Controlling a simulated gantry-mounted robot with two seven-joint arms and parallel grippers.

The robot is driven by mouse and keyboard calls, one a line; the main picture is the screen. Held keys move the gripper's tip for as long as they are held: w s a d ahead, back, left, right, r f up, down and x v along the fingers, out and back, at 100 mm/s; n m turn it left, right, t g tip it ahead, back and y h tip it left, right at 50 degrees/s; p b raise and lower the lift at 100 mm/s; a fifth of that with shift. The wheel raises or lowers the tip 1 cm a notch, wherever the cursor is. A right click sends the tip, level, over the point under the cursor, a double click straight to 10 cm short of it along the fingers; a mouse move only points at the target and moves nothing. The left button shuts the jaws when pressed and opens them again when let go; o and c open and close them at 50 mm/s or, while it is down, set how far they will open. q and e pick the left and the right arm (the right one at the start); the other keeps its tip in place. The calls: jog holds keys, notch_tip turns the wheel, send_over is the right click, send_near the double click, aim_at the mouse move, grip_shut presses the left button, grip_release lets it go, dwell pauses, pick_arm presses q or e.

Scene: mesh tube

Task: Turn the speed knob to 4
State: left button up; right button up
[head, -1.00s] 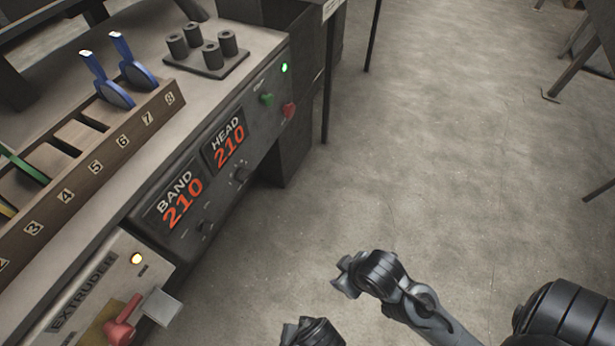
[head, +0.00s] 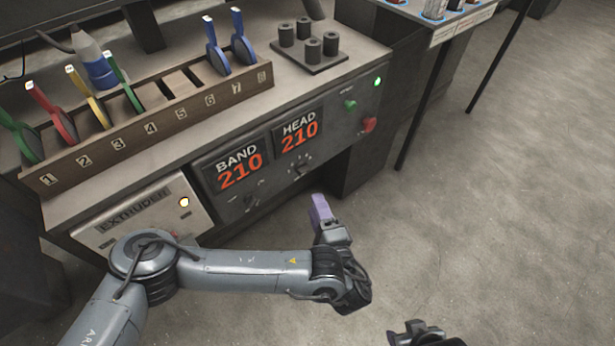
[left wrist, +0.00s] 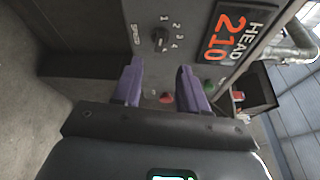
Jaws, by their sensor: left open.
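The speed knob (left wrist: 159,37) is a dark knob on the panel in the left wrist view, beside the word SPEED and the marks 1 to 4. I cannot tell clearly which mark it points to. In the head view the knob (head: 300,168) sits below the HEAD display. My left gripper (head: 320,208) is in front of and below the panel, apart from the knob. In the left wrist view its purple fingers (left wrist: 160,87) are spread and empty, with the knob beyond the gap. My right gripper (head: 415,333) shows partly at the bottom edge; its jaws are unclear.
The BAND display (head: 240,170) and another knob (head: 251,202) are left of the speed knob. A green button (head: 350,105) and red button (head: 369,125) are to its right. A numbered wooden rack (head: 150,125) stands above. Open floor lies right.

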aim_at(304, 174)
pick_arm(q)
jog(key=b+x, duration=0.4)
jog(key=x, duration=0.4)
jog(key=shift+w+f, duration=0.1)
jog(key=shift+w, duration=0.1)
jog(key=shift+b+x, duration=0.55)
jog(key=shift+x, duration=0.35)
grip_shut()
